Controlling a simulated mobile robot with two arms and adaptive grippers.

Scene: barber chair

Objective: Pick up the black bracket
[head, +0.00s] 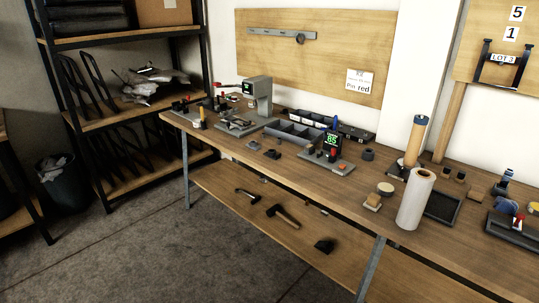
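I cannot tell for certain which item is the black bracket. Small dark parts lie on the workbench top, one (273,154) near its front edge and another (253,145) to its left. On the bench's lower shelf lie a bent dark piece (247,195), a T-shaped dark piece (283,214) and a dark block (325,245). A black frame (487,62) is on the right wall board around a "LOT 3" label. Neither of my grippers is in view.
The long wooden workbench (225,146) carries a grey machine (258,95), grey bins (293,132), a display (333,142), a white roll (415,200) and a black tray (442,206). A storage rack (125,120) and a bin (62,190) stand left. The floor in front is clear.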

